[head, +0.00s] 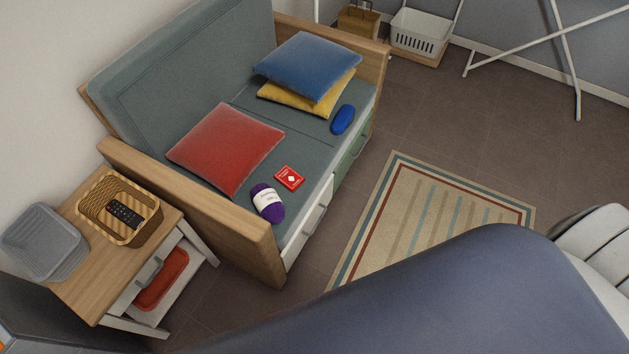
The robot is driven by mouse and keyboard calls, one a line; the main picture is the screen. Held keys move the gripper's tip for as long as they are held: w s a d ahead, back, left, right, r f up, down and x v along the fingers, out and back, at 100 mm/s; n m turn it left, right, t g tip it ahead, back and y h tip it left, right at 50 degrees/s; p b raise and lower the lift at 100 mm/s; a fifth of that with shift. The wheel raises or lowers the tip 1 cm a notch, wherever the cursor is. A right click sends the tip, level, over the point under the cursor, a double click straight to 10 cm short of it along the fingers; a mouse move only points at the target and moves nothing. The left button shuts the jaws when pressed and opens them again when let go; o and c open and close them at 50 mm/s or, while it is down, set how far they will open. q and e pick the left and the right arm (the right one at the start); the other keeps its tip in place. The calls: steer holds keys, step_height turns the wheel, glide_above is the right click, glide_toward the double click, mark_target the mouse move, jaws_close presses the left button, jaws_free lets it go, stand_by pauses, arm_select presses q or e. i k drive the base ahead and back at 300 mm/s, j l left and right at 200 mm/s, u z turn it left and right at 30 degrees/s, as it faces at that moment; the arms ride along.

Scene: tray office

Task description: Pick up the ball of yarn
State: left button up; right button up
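The ball of yarn (268,203) is purple with a white paper band. It lies on the grey-green seat of the wooden bench (243,240), close to the front edge and the near armrest. A red card box (289,178) lies just behind it to the right, apart from it. A red cushion (226,148) lies to its upper left. Neither of my grippers shows in the head view, and nothing is touching the yarn.
A side table (92,290) with a wicker basket (148,230) and a grey plastic basket (38,262) stands left of the bench. Blue (308,66) and yellow cushions and a blue case (343,120) lie farther along the seat. A striped rug (405,200) covers open floor at right.

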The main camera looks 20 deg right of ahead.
mark_target(269, 204)
steer(key=z, duration=0.2)
steer(key=u, duration=0.65)
steer(key=i+l+u, duration=0.1)
steer(key=l+u, duration=0.35)
steer(key=l, duration=0.15)
steer(key=l+u, duration=0.45)
steer(key=l, duration=0.15)
steer(key=k+l+u, duration=0.15)
steer(key=l+u, duration=0.35)
steer(key=l, duration=0.1)
